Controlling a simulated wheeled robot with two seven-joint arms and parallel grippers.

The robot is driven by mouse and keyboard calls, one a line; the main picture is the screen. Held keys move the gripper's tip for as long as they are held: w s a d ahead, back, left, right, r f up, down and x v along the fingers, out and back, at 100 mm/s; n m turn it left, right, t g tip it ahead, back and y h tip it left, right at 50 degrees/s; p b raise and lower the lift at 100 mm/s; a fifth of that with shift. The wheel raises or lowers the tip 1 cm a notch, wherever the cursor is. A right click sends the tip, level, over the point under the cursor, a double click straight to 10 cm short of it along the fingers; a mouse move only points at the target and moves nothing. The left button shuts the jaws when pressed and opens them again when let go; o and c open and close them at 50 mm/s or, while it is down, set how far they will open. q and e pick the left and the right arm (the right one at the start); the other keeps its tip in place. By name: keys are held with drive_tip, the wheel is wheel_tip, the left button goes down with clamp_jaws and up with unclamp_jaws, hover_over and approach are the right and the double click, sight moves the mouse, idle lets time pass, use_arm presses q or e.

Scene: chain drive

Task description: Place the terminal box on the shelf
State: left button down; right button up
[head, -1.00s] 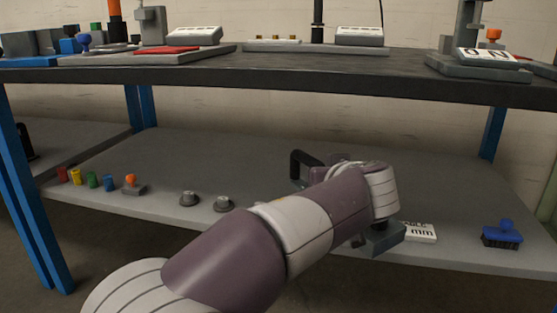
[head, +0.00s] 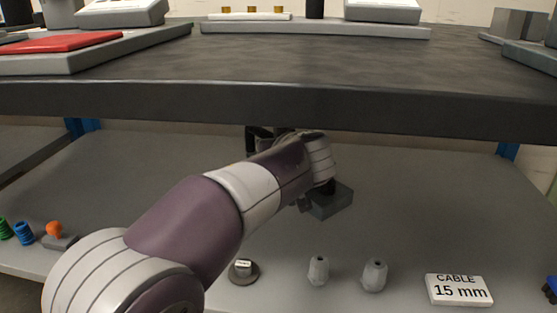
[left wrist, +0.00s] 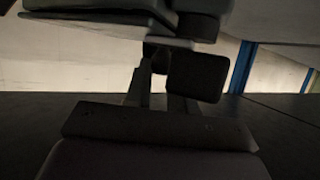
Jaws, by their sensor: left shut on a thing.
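The terminal box (head: 331,206) appears as a small dark grey block below my left wrist, under the tabletop and above the lower shelf (head: 420,215). My left gripper (head: 323,187) is shut on it; my wrist hides most of the fingers. The box seems to hang clear of the shelf, though the exact gap cannot be told. My right gripper is not in view.
The tabletop's thick front edge (head: 300,103) hangs over the shelf. Along the shelf front stand a labelled round part (head: 243,272), two grey hex fittings (head: 318,270) (head: 374,275) and a "CABLE 15 mm" sign (head: 459,290). The shelf right of the box is clear.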

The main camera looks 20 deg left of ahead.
use_arm(q)
drive_tip(key=w+a+f+b, duration=0.1)
drive_tip(key=w+a+f, duration=0.2)
drive_tip(key=a+f, duration=0.4)
drive_tip(key=shift+a+f+b, duration=0.35)
drive_tip(key=shift+f+b, duration=0.05)
drive_tip(key=shift+f, duration=0.45)
drive_tip(key=c, duration=0.9)
unclamp_jaws()
drive_tip(key=shift+f, duration=0.2)
drive_tip(key=shift+c, duration=0.2)
drive_tip(key=shift+r, duration=0.1)
